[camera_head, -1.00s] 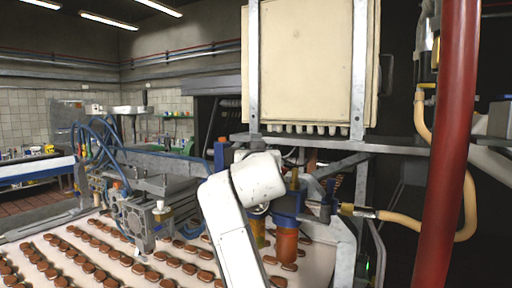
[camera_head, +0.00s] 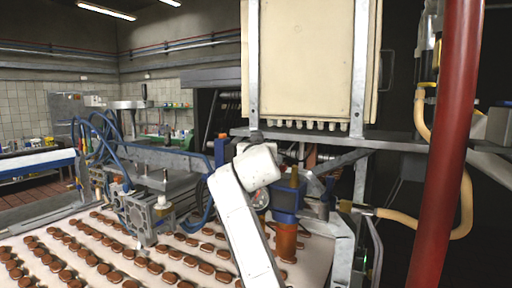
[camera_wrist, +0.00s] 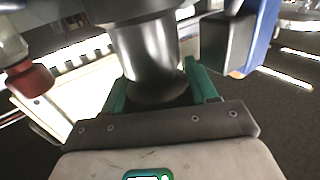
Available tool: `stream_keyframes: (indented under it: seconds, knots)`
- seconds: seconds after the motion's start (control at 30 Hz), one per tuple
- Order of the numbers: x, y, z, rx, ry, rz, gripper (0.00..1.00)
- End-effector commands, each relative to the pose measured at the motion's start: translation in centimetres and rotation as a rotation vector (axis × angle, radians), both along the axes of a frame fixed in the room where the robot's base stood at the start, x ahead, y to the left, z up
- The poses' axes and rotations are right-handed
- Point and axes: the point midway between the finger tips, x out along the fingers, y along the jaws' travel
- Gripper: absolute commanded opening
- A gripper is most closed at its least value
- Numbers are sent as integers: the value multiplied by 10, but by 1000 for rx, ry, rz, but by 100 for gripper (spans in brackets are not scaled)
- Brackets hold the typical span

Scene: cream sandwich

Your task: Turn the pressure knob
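In the wrist view my gripper (camera_wrist: 157,80) has its two teal fingers apart, on either side of a dark rounded knob-like end (camera_wrist: 158,92). This end sits below a shiny metal cylinder (camera_wrist: 148,50); I take it to be the pressure knob, but no label shows. Whether the fingers touch it cannot be told. In the head view my white arm reaches up to the machine frame, and its links hide the gripper and the knob.
The conveyor (camera_head: 315,265) carries rows of brown biscuits. A cream cabinet (camera_head: 308,60) stands above a metal shelf (camera_head: 400,143). A red pipe (camera_head: 450,140) and a yellow hose (camera_head: 463,210) are on the right.

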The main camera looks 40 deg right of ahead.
Motion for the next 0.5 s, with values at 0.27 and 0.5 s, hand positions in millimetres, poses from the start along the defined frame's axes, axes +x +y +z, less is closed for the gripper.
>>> stream_keyframes:
  seconds: [0.27,0.5]
  knots:
    - [0,0,0,0,0,0,27]
    - [0,1,-2,1,0,-40,27]
